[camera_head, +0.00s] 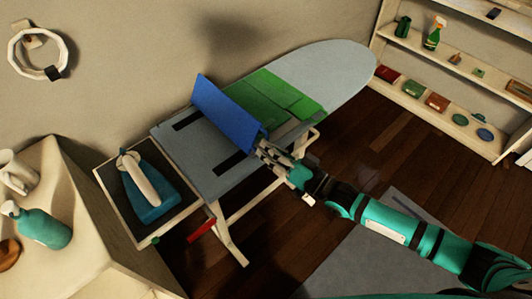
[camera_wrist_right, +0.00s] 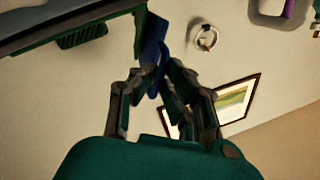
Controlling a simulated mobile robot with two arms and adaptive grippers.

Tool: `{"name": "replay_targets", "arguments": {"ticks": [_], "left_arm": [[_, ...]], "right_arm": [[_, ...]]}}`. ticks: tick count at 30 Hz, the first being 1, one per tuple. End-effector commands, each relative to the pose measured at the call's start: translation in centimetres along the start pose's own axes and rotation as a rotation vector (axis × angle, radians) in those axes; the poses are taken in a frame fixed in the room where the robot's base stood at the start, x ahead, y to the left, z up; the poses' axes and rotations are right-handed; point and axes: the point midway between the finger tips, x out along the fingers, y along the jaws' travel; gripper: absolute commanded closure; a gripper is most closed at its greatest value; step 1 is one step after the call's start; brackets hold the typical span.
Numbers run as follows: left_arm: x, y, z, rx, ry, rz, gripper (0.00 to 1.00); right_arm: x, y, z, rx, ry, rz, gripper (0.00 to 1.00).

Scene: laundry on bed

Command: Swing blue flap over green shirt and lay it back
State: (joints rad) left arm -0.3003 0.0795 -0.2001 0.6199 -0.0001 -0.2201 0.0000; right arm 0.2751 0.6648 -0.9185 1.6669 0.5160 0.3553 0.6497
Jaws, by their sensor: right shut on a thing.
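The blue flap (camera_head: 227,112) stands tilted up on the folding board at the left part of the ironing board. The green shirt (camera_head: 277,97) lies flat to the right of the flap, partly behind it. My right gripper (camera_head: 265,147) is at the flap's near lower corner and shut on it. In the right wrist view the fingers (camera_wrist_right: 158,88) close around the blue flap (camera_wrist_right: 153,48), which shows as a narrow strip. The green shirt's cloth (camera_wrist_right: 82,35) also seems to show there. My left gripper is out of view.
The ironing board (camera_head: 335,68) has bare room at its far right end. A teal iron (camera_head: 150,195) sits on a tray at the left. A bottle (camera_head: 42,226) stands on a cabinet at the lower left. Shelves (camera_head: 440,100) stand at the right.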

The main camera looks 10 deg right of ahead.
Motion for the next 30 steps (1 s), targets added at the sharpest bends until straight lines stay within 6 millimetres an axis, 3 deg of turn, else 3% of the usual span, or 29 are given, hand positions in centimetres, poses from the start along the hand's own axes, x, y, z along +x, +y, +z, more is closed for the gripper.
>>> {"name": "replay_targets", "arguments": {"ticks": [18, 19, 24, 30], "left_arm": [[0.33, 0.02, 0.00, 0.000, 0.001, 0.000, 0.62], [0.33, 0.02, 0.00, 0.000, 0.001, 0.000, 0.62], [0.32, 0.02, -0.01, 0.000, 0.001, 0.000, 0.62], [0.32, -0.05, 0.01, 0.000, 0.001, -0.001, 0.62]], "right_arm": [[-0.12, 0.19, 0.34, 0.046, 0.002, 0.002, 1.00], [-0.12, 0.19, 0.34, 0.046, 0.002, 0.002, 0.89], [-0.10, 0.21, 0.22, 0.044, 0.004, 0.002, 0.68], [-0.08, 0.22, 0.11, 0.043, 0.006, 0.001, 0.68]]}}
